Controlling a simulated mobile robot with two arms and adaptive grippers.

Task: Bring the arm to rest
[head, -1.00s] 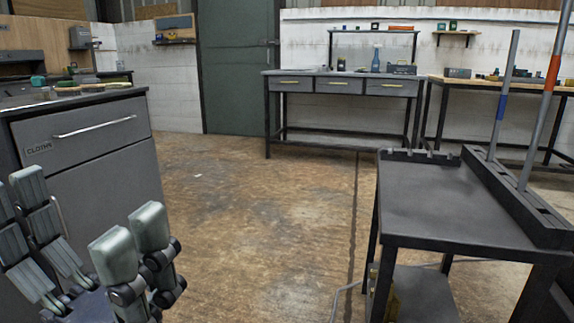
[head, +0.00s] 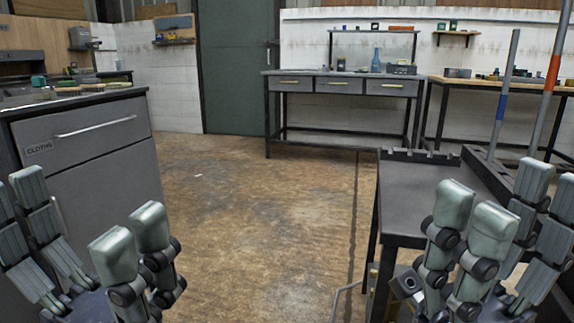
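My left gripper (head: 92,230) is at the lower left, in front of the grey cabinet with the CLOTHS drawer. Its fingers are spread apart, with nothing between them. My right gripper (head: 493,222) is at the lower right, in front of the dark metal stand. Its fingers are also apart and empty. It hides much of the stand's top and lower shelf. The dark stand (head: 411,198) holds two upright poles in its slotted rail, one with a blue band (head: 501,108) and one with an orange band (head: 553,71).
The grey cabinet (head: 100,175) stands at the left. A workbench with drawers (head: 340,86) is against the back wall, and a wood-topped table (head: 500,84) is at the back right. A green door (head: 238,75) is at the back. The floor (head: 260,200) in the middle is clear.

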